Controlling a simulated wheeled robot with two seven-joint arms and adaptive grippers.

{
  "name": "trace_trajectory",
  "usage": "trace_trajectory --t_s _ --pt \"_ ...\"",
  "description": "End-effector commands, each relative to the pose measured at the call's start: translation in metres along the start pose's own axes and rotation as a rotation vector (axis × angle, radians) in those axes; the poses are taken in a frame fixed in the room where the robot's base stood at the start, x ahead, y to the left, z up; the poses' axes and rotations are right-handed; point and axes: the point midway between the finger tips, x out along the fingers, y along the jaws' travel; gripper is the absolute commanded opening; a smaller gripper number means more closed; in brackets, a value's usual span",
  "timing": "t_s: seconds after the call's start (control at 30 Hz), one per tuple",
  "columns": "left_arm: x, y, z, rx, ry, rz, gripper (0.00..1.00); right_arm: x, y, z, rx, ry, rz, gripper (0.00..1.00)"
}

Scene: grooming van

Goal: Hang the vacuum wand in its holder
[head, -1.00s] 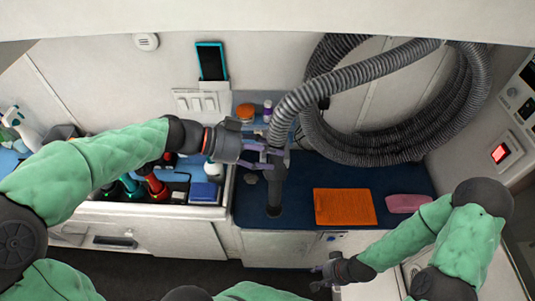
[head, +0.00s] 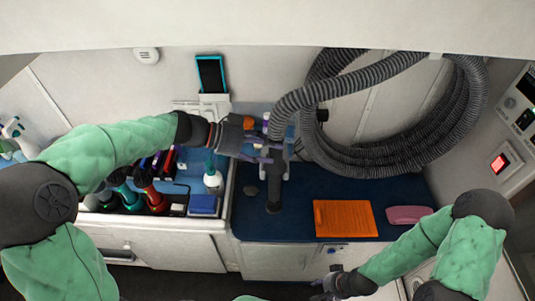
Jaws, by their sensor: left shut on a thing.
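The vacuum wand (head: 274,185) is a dark grey tube. It hangs nearly upright over the blue counter, with its nozzle low near the counter top; I cannot tell whether it touches. A ribbed grey hose (head: 345,88) leads from its upper end. My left gripper (head: 266,152) is shut on the wand's upper part. A pale grey bracket (head: 287,170), apparently the holder, shows just behind and beside the wand, mostly hidden by wand and gripper. I cannot tell whether the wand sits in it. My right gripper (head: 328,287) is low in front of the cabinet, its fingers unclear.
The coiled hose (head: 465,110) hangs on the back wall. Left is a tray (head: 222,215) of bottles and tools. A teal-edged phone-like device (head: 211,74) is on the wall.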

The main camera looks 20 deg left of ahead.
Motion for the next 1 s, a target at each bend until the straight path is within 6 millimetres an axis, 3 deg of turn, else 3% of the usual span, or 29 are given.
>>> trace_trajectory --t_s 0.5,1.0 --pt "0.003 -0.032 -0.001 0.003 0.002 -0.001 0.15 0.015 0.005 -0.001 0.0 0.0 0.0 0.4" --pt "0.003 -0.039 -0.002 0.002 0.001 -0.002 0.15 0.017 0.006 -0.001 0.0 0.0 0.0 0.4"
